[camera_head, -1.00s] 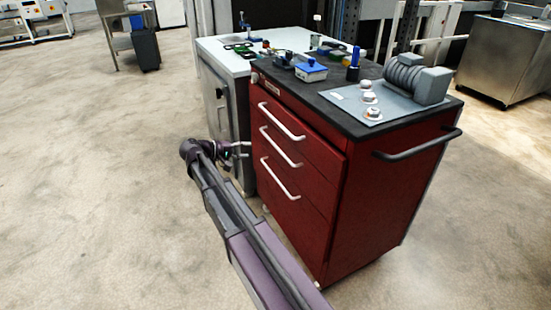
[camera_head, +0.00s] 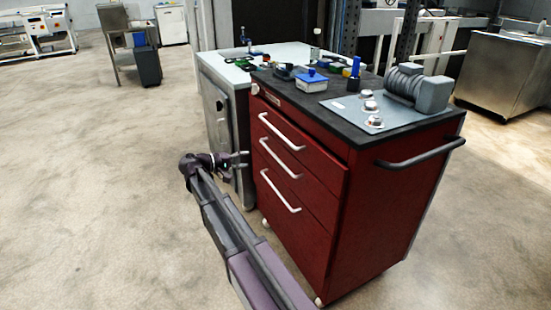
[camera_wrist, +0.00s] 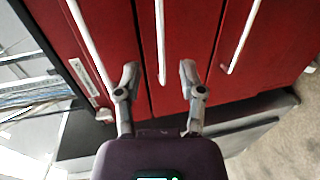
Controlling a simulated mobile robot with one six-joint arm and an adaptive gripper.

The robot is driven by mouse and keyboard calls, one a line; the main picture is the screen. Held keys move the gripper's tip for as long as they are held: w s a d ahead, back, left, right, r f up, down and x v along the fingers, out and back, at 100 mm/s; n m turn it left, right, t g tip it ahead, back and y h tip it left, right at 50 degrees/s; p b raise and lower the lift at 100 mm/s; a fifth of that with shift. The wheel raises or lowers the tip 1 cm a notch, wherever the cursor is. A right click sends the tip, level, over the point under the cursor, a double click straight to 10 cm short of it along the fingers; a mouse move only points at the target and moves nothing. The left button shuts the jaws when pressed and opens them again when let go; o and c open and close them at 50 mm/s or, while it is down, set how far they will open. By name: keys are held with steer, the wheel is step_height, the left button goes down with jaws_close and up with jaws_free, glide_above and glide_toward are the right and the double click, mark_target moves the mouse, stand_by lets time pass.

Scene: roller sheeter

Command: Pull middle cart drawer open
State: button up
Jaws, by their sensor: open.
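The red cart (camera_head: 385,215) has three drawers with pale bar handles. The middle drawer's handle (camera_head: 281,160) is between the top handle (camera_head: 280,132) and the bottom handle (camera_head: 280,192). The middle drawer looks shut. My gripper (camera_head: 242,160) is in front of the cart's far left side, near the far end of the middle handle. In the wrist view my gripper (camera_wrist: 158,80) is open and empty. The end of the middle handle (camera_wrist: 160,40) shows between its fingertips; whether the fingers reach around it in depth, I cannot tell.
The top handle (camera_wrist: 90,45) and bottom handle (camera_wrist: 243,38) lie to either side in the wrist view. A grey cabinet (camera_head: 216,110) stands beside the cart. Several tools and a grey device (camera_head: 418,90) are on the black cart top.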

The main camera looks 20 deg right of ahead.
mark_target(276, 157)
steer(key=d, duration=0.4)
steer(key=d+f+b, duration=0.1)
steer(key=d, duration=0.3)
steer(key=d+f+b, duration=0.1)
steer(key=d, duration=0.3)
steer(key=shift+w+d+f, duration=0.2)
steer(key=shift+d+f, duration=0.05)
steer(key=shift+d, duration=0.05)
jaws_close()
